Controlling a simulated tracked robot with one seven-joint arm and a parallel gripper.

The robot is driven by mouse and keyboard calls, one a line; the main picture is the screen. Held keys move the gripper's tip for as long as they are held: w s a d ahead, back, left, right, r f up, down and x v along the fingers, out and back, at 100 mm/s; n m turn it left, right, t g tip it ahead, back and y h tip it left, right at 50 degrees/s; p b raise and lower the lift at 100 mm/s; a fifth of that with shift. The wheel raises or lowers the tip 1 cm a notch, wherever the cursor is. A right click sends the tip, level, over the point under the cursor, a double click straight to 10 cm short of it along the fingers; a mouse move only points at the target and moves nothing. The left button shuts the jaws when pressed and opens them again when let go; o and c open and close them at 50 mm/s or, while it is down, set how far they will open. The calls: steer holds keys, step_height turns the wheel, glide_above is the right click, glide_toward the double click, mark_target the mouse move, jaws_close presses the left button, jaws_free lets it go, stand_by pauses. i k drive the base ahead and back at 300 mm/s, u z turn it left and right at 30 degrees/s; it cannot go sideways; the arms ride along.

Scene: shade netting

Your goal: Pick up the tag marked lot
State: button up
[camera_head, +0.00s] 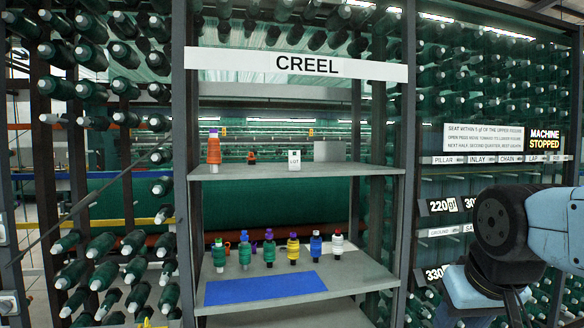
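A small white tag (294,159) stands upright on the upper shelf (340,170) of the rack under the CREEL sign. Its small dark lettering appears to read LOT. My arm comes in from the right edge. The part that seems to be my gripper (515,306) is at the bottom right, cut off by the frame edge, well away from the tag. Whether it is open or shut does not show.
Several coloured spools (293,248) and a blue mat (265,288) occupy the lower shelf. Rack posts (404,150) flank the shelves.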

mark_target(294, 162)
steer(key=u, duration=0.1)
steer(key=i, duration=1)
steer(key=z, duration=0.1)
